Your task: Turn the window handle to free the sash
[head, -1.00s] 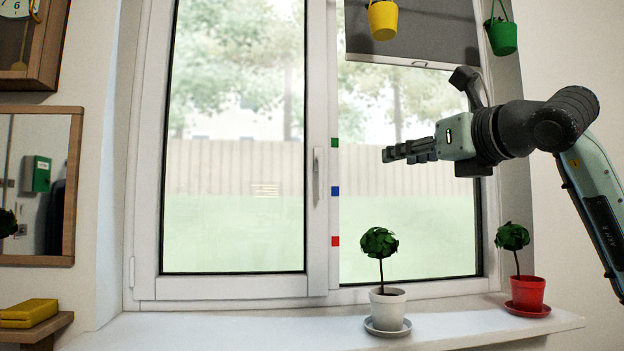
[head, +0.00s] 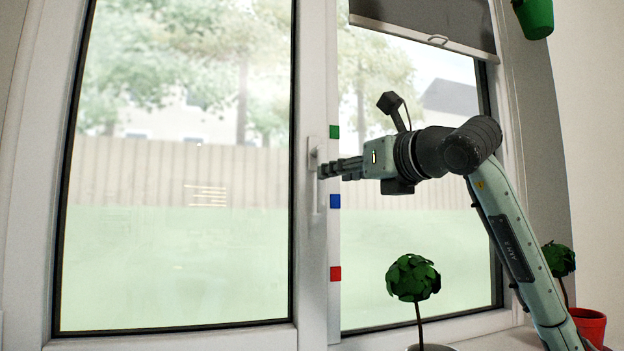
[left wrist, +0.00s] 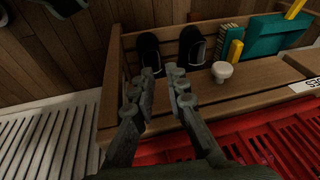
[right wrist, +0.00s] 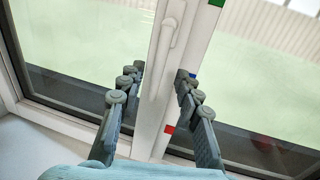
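The white window handle (head: 314,180) is on the right upright of the left sash (head: 309,265), its lever pointing down. The sash looks shut. My right gripper (head: 327,169) reaches in from the right, its fingertips overlapping the handle's upper part in the head view. In the right wrist view the handle (right wrist: 168,38) shows beyond the fingertips, and the right gripper (right wrist: 160,72) is open with a finger on either side of the upright. Contact with the handle cannot be told. My left gripper (left wrist: 162,73) is open and empty, away from the window.
Green (head: 334,132), blue (head: 335,201) and red (head: 335,273) squares mark the frame beside the handle. A potted plant (head: 413,278) stands below my right arm; another, in a red pot (head: 590,325), is farther right. The left wrist view shows a wooden bench (left wrist: 265,93) and red crate (left wrist: 280,145).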

